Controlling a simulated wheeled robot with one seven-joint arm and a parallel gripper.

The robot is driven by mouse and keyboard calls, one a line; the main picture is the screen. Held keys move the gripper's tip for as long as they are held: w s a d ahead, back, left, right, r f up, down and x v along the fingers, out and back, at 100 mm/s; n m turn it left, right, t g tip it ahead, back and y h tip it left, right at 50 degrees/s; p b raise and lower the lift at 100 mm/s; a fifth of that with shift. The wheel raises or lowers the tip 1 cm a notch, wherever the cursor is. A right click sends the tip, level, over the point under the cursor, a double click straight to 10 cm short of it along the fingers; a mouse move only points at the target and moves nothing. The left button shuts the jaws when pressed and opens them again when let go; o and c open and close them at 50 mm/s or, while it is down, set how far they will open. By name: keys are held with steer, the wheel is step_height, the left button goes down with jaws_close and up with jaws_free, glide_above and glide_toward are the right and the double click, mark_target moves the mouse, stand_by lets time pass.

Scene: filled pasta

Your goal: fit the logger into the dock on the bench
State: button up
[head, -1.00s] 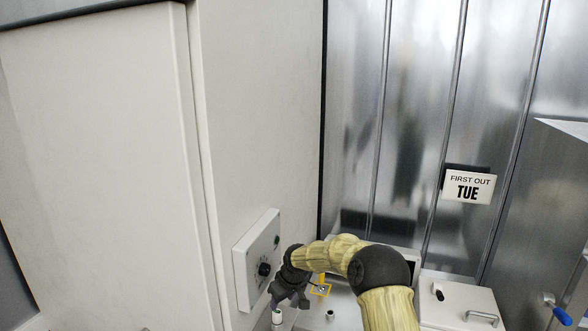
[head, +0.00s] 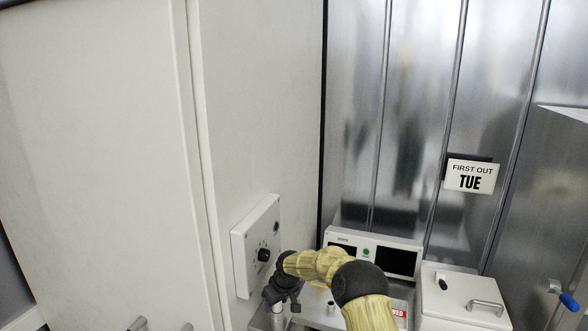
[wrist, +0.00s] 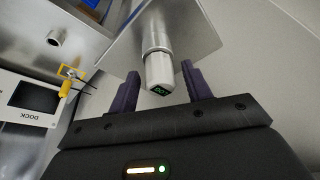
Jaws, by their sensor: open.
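The logger (wrist: 158,68), a white capped cylinder with a small green display on its end, shows in the wrist view, in front of a flat metal plate (wrist: 200,30). My gripper (wrist: 161,76) is open, with one purple finger on each side of the logger. I cannot tell whether either finger touches it. In the head view my gripper (head: 282,297) is low, beside the wall control box. A white unit marked DOCK (wrist: 35,115) is at the left of the wrist view. In the head view it (head: 345,238) stands behind my arm, partly hidden.
A yellow loop with a dark cord (wrist: 70,77) lies near the dock. The control box (head: 256,246) is close to my gripper; a white lidded box (head: 462,298) stands at right.

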steer(key=shift+c, duration=0.4)
stand_by(0.6)
steer(key=c, duration=0.9)
steer(key=shift+r, duration=0.8)
stand_by(0.4)
steer(key=shift+r+p, duration=1.3)
steer(key=shift+r, duration=1.4)
steer(key=s+d+f+m+b, duration=0.25)
steer(key=d+f+b, duration=0.35)
steer(key=f, duration=0.5)
steer(key=s+d+f+m+h+b, duration=0.1)
steer(key=s+d+f+b, duration=0.1)
steer(key=s+d+f, duration=0.3)
steer(key=s+d+f+m+b, duration=0.2)
steer(key=s+d+f+b, duration=0.1)
steer(key=s+f, duration=0.4)
steer(key=s+d+f+m+t+h+b, duration=0.1)
steer(key=s+d+f+m+b, duration=0.1)
steer(key=s+d+f, duration=0.4)
steer(key=shift+s+d+f+m+h+b, duration=0.15)
steer(key=shift+s+d+b, duration=0.1)
steer(key=shift+s, duration=0.45)
steer(key=shift+s+d+f+m+h+b, duration=0.15)
steer(key=shift+s+b, duration=0.1)
steer(key=shift+s, duration=0.4)
